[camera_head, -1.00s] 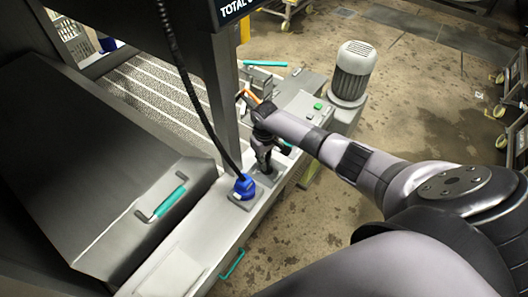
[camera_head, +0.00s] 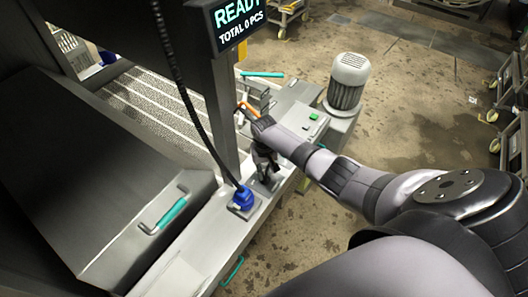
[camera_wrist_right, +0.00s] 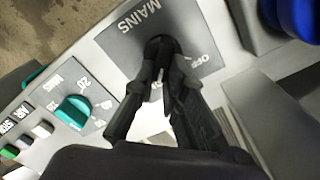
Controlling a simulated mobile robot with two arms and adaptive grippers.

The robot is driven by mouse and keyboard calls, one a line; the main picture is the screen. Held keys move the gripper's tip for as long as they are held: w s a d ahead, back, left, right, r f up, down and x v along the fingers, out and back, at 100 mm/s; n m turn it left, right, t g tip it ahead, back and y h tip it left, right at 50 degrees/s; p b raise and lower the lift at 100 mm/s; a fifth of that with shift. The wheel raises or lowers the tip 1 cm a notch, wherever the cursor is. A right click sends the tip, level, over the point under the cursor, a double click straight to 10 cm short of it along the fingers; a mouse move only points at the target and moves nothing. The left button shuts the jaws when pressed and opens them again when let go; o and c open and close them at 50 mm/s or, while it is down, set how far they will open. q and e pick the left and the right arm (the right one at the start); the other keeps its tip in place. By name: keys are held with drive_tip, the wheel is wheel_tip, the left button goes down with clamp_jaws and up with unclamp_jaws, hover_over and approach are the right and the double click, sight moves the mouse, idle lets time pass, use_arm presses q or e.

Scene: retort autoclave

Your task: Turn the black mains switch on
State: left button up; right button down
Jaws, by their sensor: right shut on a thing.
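The black mains switch (camera_wrist_right: 160,44) sits on a dark plate (camera_wrist_right: 118,48) marked MAINS in the right wrist view, with OFF printed to its right. My right gripper (camera_wrist_right: 165,68) is shut on the switch, its two fingers closing around the knob. In the head view my right gripper (camera_head: 266,178) points down at the panel beside the blue plug, and its fingers and arm hide the switch there. The switch's pointer is too hidden to read. My left gripper is not in view.
The blue plug (camera_head: 242,198) with its black cable stands close beside the gripper. A teal dial (camera_wrist_right: 72,110) and several buttons (camera_wrist_right: 25,140) lie on the panel's other side. A display (camera_head: 238,22) reads READY, TOTAL 0 PCS. A motor (camera_head: 348,82) stands behind the arm.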

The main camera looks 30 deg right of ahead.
sight(264, 172)
drive_tip(key=shift+w+r, duration=0.1)
drive_tip(key=shift+w, duration=0.05)
drive_tip(key=c, duration=1.6)
unclamp_jaws()
drive_tip(key=shift+c, duration=0.2)
wheel_tip(264, 172, up, 12)
drive_tip(key=shift+s, duration=0.2)
